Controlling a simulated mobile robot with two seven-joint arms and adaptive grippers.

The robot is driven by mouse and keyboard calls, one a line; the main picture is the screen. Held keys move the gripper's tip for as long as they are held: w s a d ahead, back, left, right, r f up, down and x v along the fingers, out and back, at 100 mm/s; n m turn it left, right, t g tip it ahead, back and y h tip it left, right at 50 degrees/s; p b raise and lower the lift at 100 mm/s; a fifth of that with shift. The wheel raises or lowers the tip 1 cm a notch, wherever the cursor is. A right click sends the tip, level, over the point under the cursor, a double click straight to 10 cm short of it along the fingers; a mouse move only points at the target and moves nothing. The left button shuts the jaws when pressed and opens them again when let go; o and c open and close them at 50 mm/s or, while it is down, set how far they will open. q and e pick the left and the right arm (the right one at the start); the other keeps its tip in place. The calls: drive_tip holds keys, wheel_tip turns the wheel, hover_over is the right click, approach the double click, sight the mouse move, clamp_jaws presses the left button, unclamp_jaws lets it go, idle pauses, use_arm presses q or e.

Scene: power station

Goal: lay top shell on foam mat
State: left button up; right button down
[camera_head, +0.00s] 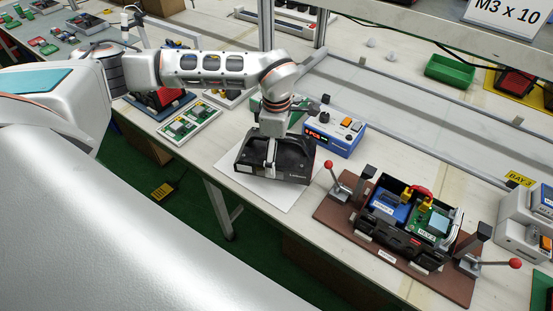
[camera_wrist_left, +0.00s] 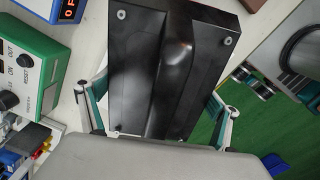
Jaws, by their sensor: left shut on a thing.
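The black top shell (camera_head: 293,161) is at the middle of the head view, over the white foam mat (camera_head: 285,196). My left gripper (camera_head: 271,166) reaches down from above and is shut on the shell. The shell looks roughly level and covers much of the mat; I cannot tell whether it touches the mat or is just above it. In the left wrist view the shell (camera_wrist_left: 136,68) fills the middle, between the two fingers of my left gripper (camera_wrist_left: 163,112). My right gripper is not in view.
A blue-and-white power unit (camera_head: 335,134) stands just behind the shell. To the right, a brown fixture board (camera_head: 338,220) with red-knobbed clamps holds an open black housing (camera_head: 400,240) with blue and green modules. A green tray (camera_head: 450,70) is at the back right.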

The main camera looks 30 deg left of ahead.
use_arm(q)
wheel_tip(320, 180, down, 3)
drive_tip(key=shift+r, duration=0.15)
drive_tip(key=shift+f, duration=0.2)
drive_tip(key=shift+f, duration=0.15)
drive_tip(key=o, duration=1.3)
drive_tip(key=shift+c, duration=0.2)
drive_tip(key=shift+r, duration=0.25)
wheel_tip(320, 180, up, 12)
drive_tip(key=shift+f, duration=0.1)
